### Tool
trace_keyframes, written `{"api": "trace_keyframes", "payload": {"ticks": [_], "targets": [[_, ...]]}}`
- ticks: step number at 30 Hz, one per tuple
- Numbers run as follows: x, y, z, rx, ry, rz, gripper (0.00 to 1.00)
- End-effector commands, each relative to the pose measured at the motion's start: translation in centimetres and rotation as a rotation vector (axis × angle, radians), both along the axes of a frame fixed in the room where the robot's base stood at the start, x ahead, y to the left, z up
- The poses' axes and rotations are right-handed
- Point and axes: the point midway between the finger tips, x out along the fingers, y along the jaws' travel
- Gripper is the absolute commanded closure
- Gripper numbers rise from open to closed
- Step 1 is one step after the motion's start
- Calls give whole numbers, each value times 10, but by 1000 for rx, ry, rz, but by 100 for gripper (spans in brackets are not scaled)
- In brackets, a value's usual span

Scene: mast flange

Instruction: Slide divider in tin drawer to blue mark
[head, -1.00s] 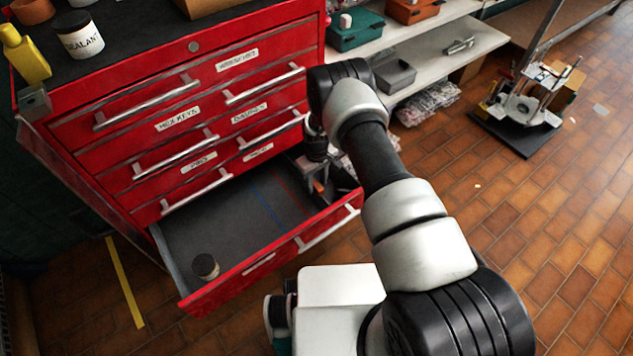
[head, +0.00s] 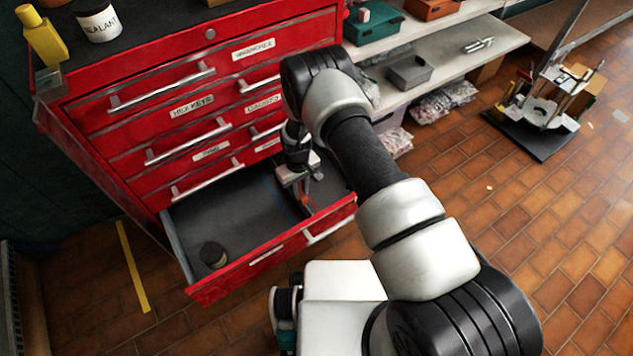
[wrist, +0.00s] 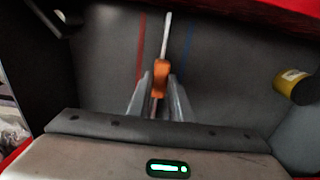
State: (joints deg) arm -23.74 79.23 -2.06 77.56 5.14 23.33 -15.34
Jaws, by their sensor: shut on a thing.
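The divider (wrist: 165,40) is a thin pale strip with an orange grip piece (wrist: 160,80); in the wrist view it stands nearly edge-on between the two marks. My gripper (wrist: 158,85) is shut on the orange piece, one finger on each side. The red mark (wrist: 141,50) lies to the divider's left and the blue mark (wrist: 188,50) to its right, with bare floor between. In the head view my gripper (head: 303,190) reaches into the open drawer (head: 225,215), and the blue mark (head: 272,192) shows faintly to its left. The gripper partly hides the divider there.
A small dark tin (head: 213,255) stands in the drawer's front left corner; it shows at right in the wrist view (wrist: 294,86). The drawer's red front and the cabinet (head: 120,130) enclose the space. The floor between blue mark and tin is clear.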

Motion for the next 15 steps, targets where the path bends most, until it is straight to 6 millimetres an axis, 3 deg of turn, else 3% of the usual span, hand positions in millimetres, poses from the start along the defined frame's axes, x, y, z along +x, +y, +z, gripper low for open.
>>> {"api": "trace_keyframes", "payload": {"ticks": [6,15], "targets": [[-22,34,0,1,0,4,100],[-30,45,0,1,0,0,100]]}}
